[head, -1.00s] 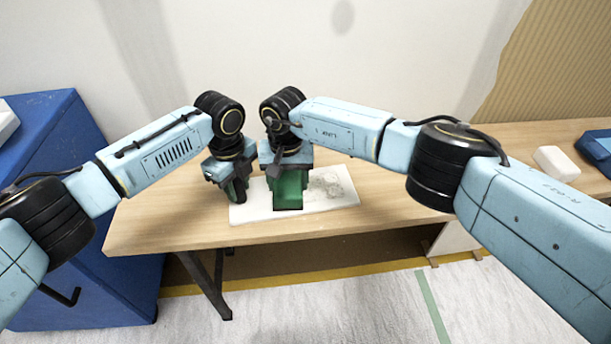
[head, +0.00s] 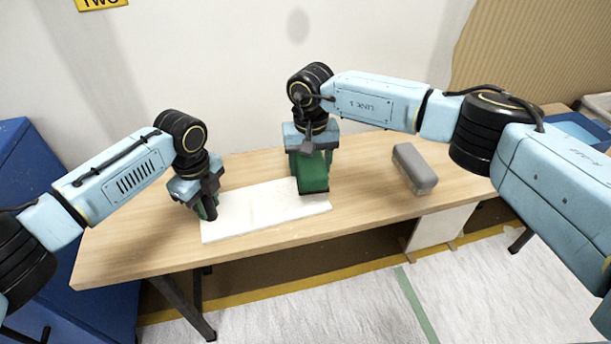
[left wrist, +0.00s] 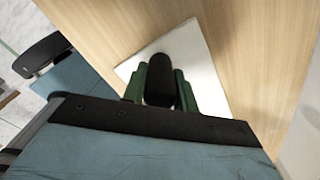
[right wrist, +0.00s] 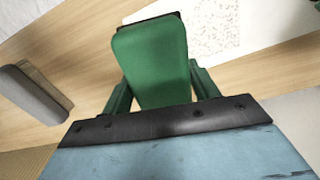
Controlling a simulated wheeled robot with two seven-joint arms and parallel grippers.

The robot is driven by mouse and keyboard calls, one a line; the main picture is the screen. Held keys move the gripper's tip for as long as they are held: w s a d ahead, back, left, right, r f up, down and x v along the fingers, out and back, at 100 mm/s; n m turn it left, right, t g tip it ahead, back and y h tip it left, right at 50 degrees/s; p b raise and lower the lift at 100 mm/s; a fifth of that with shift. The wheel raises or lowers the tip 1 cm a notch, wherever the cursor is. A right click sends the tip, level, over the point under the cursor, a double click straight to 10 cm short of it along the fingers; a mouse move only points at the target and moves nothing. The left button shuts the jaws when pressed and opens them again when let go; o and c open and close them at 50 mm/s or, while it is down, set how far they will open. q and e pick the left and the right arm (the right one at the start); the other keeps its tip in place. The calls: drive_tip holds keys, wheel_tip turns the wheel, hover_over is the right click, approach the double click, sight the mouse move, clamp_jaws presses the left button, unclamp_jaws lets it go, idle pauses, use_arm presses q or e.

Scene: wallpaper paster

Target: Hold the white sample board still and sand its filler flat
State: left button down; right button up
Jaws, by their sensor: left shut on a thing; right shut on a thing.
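The white sample board (head: 245,222) lies flat on the table. My left gripper (head: 207,206) is at its left end, shut on a dark rounded grip (left wrist: 160,82) that stands over the board in the left wrist view. My right gripper (head: 308,160) is shut on a green sanding block (head: 313,178) at the board's right end; it fills the jaws in the right wrist view (right wrist: 150,60). I cannot tell whether the block touches the board. A speckled filler patch (right wrist: 200,38) shows on the board in the right wrist view.
A grey block (head: 414,168) lies on the table to the right of the board. Bare wooden tabletop (head: 365,170) lies between them. A blue tray (head: 575,130) is at the far right. A blue cabinet (head: 30,190) stands left of the table.

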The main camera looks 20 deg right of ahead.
use_arm(q)
drive_tip(key=shift+f, duration=0.15)
use_arm(e)
drive_tip(key=shift+r, duration=1.5)
drive_tip(key=o, duration=0.6)
drive_tip(key=shift+c, duration=0.2)
drive_tip(key=c, duration=0.5)
use_arm(q)
drive_tip(key=c, duration=1)
unclamp_jaws()
use_arm(e)
drive_tip(key=shift+o, duration=0.2)
drive_tip(key=shift+w, duration=0.1)
use_arm(q)
wheel_tip(320, 180, up, 12)
drive_tip(key=shift+r, duration=0.1)
